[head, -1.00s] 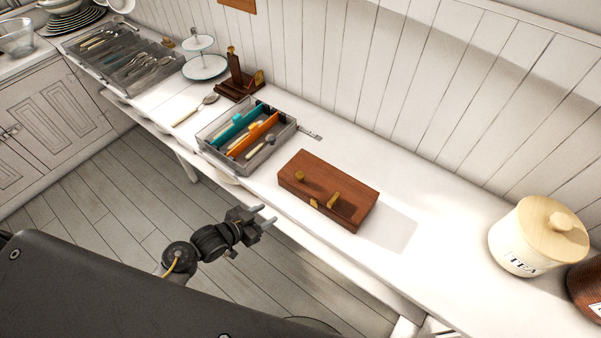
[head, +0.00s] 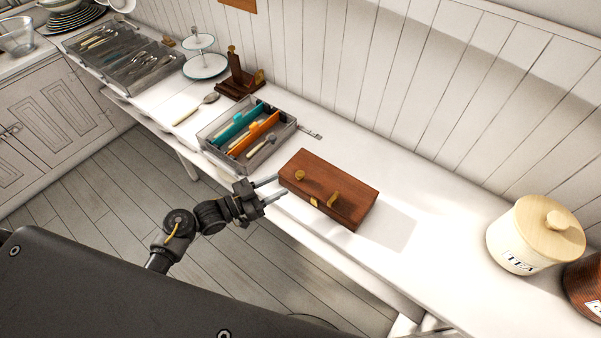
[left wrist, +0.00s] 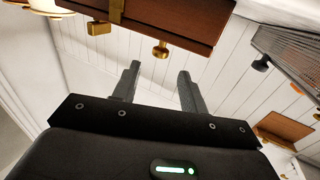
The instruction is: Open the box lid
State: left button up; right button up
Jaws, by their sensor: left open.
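A brown wooden box (head: 330,187) with brass fittings lies on the white shelf, its lid shut. In the left wrist view the box (left wrist: 185,18) is at the top, beyond the open fingers (left wrist: 157,85), with a brass knob (left wrist: 161,50) hanging into view. I cannot tell whether a fingertip touches the box. My right gripper is not in view.
A grey cutlery tray (head: 246,137) with teal and orange dividers stands close left of the box. A cream tea canister (head: 535,237) stands at the right. The white shelf (head: 425,210) between box and canister is clear. A panelled wall rises behind.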

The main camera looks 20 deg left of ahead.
aim_at(297, 176)
pick_arm(q)
jog(key=p+x, duration=0.1)
jog(key=x, duration=0.7)
jog(key=shift+w+d+f+p, duration=0.1)
jog(key=shift+w+d+p, duration=0.1)
jog(key=shift+p, duration=0.2)
jog(key=shift+c, duration=0.5)
grip_shut()
jog(key=shift+d, duration=0.1)
